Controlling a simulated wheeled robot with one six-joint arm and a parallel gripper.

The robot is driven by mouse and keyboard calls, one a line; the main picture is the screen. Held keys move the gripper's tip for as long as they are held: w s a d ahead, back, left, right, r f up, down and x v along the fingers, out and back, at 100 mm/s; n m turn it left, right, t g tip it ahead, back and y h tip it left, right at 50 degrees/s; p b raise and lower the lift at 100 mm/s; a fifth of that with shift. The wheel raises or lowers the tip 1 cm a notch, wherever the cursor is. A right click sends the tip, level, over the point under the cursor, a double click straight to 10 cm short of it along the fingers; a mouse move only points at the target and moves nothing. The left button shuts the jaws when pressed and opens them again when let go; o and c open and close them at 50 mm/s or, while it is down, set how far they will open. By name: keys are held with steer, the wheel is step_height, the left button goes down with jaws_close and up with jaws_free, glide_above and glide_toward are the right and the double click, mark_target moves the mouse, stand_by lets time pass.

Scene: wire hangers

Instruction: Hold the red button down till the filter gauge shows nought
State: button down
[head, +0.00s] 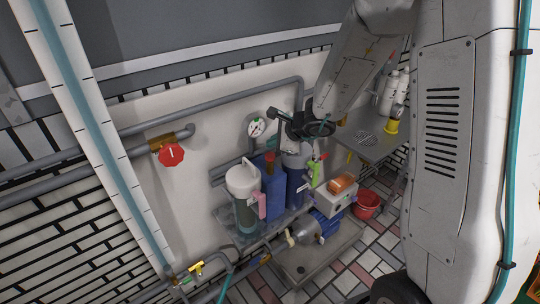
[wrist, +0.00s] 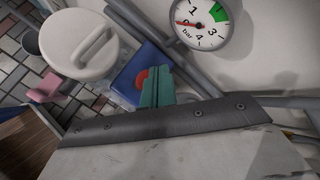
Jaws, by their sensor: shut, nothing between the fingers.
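The red button (wrist: 141,78) sits on top of a blue filter housing (wrist: 123,82); it also shows in the head view (head: 269,157). My gripper (wrist: 156,82) is shut and empty, its teal fingers together. In the wrist view the fingers cover the button's right side. I cannot tell whether they touch or press it. In the head view the gripper (head: 272,142) is just above the button. The filter gauge (wrist: 201,25) is at the top right of the wrist view, with a green band. Its red needle points left; the figure at its tip is hard to read.
A white-capped filter (head: 243,180) stands left of the blue housing, with a pink tag (head: 262,205). A red valve wheel (head: 171,155) is on the wall pipe. A blue pump (head: 322,222), a red bucket (head: 367,204) and a grey bench (head: 362,140) are to the right.

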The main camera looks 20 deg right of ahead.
mark_target(272, 156)
steer(key=shift+r, duration=1.85)
steer(key=shift+a, duration=0.15)
steer(key=s+a+r+n+g+y, duration=0.1)
steer(key=s+a+r+n+g, duration=0.2)
steer(key=s+n, duration=0.5)
steer(key=s+a+r+n+g+y, duration=0.1)
steer(key=s+a+r+n+g, duration=0.3)
steer(key=s, duration=0.6)
steer(key=s+d+r+n+h, duration=0.3)
steer(key=s+d+n, duration=0.1)
steer(key=s, duration=0.5)
steer(key=s+d+r+n+h, duration=0.3)
steer(key=s+d+n, duration=0.2)
steer(key=s, duration=0.5)
steer(key=shift+d+r+h, duration=0.3)
steer(key=shift+d+r, duration=0.05)
steer(key=shift+r, duration=0.05)
